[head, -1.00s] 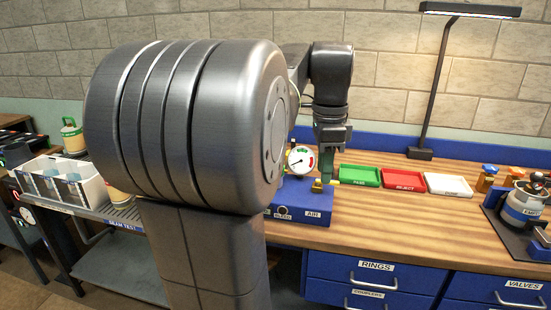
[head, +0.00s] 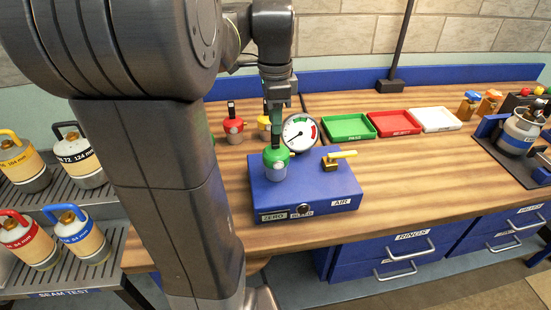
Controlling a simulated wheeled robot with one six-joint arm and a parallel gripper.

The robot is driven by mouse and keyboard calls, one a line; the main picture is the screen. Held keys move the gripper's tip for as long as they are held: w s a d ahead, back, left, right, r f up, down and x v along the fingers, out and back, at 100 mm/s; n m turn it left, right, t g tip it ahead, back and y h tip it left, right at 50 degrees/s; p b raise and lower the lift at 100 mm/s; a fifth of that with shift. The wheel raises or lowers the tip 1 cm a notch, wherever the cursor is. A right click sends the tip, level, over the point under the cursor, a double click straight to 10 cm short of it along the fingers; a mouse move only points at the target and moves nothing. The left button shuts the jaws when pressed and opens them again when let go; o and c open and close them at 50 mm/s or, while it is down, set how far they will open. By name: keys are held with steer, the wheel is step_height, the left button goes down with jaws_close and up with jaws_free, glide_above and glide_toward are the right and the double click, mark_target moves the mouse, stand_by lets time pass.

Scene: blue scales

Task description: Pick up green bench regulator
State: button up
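The green bench regulator (head: 275,165) has a green top and a grey lower body. It stands upright on the left part of a blue test box (head: 340,188), left of the round dial gauge. My gripper (head: 273,138) points straight down directly above it, with its dark fingers at or just over the green top. The fingers overlap the regulator's upper part in the view, so whether they touch it, and how far apart they are, cannot be told.
Red (head: 233,126) and yellow (head: 264,123) regulators stand behind. Green (head: 349,127), red (head: 394,122) and white (head: 436,119) trays lie further right. Bare wood lies in front of them.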

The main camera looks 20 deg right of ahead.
mark_target(276, 143)
step_height(276, 143, down, 5)
steer(key=shift+d+r, duration=0.1)
steer(key=shift+r, duration=0.05)
jaws_close()
stand_by(1.4)
